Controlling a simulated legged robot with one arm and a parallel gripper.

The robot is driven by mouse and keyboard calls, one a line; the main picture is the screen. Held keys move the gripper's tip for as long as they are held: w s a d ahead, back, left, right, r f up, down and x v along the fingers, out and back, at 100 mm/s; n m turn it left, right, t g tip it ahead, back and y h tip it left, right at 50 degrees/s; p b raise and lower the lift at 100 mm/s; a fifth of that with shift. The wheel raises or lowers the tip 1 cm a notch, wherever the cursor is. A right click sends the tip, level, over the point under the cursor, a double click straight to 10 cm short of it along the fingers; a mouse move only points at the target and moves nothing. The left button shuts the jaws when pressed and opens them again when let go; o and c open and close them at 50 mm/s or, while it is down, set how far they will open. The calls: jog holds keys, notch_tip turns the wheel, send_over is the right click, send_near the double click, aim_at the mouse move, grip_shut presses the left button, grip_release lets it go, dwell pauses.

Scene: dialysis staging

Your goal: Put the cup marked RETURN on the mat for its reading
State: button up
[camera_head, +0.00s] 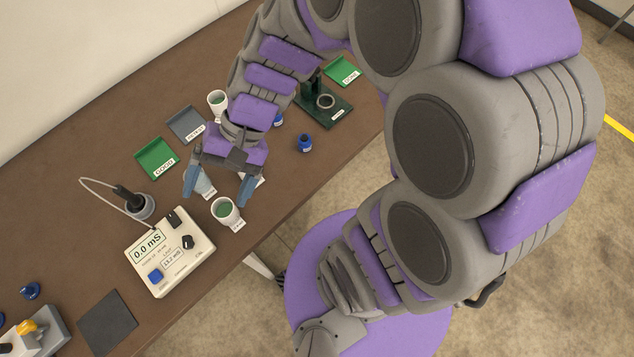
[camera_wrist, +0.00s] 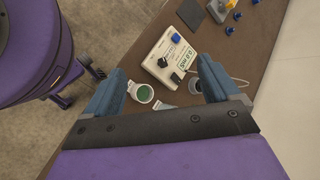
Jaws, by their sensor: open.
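A white cup of green liquid (camera_head: 226,212) stands on the table just beyond the fingertips of my gripper (camera_head: 216,196); it also shows in the wrist view (camera_wrist: 142,94). A second pale cup (camera_head: 205,185) is partly hidden between the fingers. A third cup (camera_head: 217,101) stands farther back beside my forearm. The cup labels are too small to read, so I cannot tell which says RETURN. A dark square mat (camera_head: 107,323) lies bare at the front left and shows in the wrist view (camera_wrist: 257,22). My gripper is open and points down above the table.
A meter (camera_head: 168,252) reading 0.0 mS lies between the cups and the mat. Its cabled probe (camera_head: 132,200) stands in a holder. Green (camera_head: 156,158) and grey (camera_head: 187,123) trays lie behind. A blue bottle (camera_head: 305,143) and a green stand (camera_head: 325,108) are to the right.

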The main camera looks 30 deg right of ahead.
jog(key=s+d+n+h, duration=0.2)
jog(key=s+d+h, duration=0.2)
jog(key=d, duration=0.3)
jog(key=s+d+r+n+t+h, duration=0.1)
jog(key=s+d+n+h, duration=0.1)
jog(key=s+d+h, duration=0.2)
jog(key=s+d, duration=0.2)
jog(key=d, duration=0.2)
jog(key=shift+s+d, duration=0.15)
jog(key=shift+s, duration=0.05)
